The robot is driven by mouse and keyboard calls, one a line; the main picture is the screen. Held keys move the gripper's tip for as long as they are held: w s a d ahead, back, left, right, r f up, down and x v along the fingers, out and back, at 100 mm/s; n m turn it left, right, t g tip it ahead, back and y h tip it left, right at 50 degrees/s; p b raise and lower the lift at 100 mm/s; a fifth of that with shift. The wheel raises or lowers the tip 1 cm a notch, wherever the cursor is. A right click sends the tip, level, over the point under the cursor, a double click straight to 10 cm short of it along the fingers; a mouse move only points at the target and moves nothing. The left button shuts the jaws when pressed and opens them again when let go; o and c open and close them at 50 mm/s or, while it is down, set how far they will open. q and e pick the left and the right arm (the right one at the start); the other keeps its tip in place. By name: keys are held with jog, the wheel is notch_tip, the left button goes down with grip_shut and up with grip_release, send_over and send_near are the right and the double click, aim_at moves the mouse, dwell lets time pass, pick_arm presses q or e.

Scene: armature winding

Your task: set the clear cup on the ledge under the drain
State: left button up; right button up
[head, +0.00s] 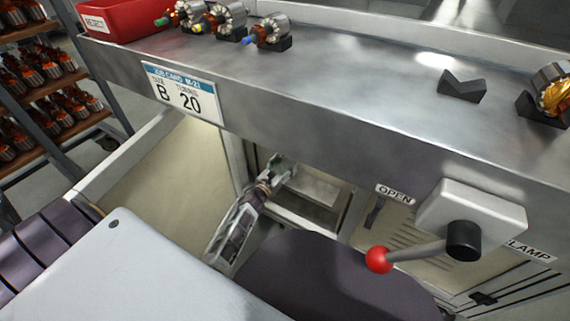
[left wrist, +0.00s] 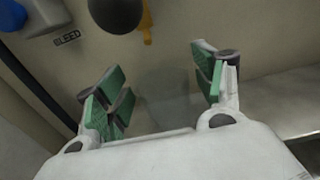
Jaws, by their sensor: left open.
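My left gripper (head: 281,172) reaches into the recess under the bench in the head view. In the left wrist view its green-padded fingers (left wrist: 160,88) are wide apart. A faint, see-through shape between them looks like the clear cup (left wrist: 170,88); its edges are hard to make out, and I cannot tell whether a pad touches it. The grey ledge (left wrist: 270,104) runs to the right behind the fingers. A dark rounded part (left wrist: 115,12), possibly the drain, hangs at the top beside a yellow lever (left wrist: 147,22). My right gripper is not in view.
A red-knobbed clamp lever (head: 379,260) juts out right of the recess. The bench top (head: 350,85) above holds several wound armatures, a red reject bin (head: 120,18) and an empty V-block (head: 462,86).

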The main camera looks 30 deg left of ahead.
pick_arm(q)
jog(key=s+p, duration=0.2)
jog(key=s, duration=0.9)
jog(key=shift+a, duration=0.2)
jog(key=shift+r, duration=0.1)
dwell(0.4)
jog(key=s+d+f+n+g+h, duration=0.1)
jog(key=s+d+n+g, duration=0.5)
jog(key=n, duration=1.1)
jog(key=s+d+f+n+g+h, duration=0.2)
jog(key=s+d+n+g, duration=0.3)
jog(key=s+d+n, duration=0.9)
jog(key=shift+d+f+n+g, duration=0.45)
jog(key=shift+d+n, duration=0.6)
jog(key=shift+n, duration=0.85)
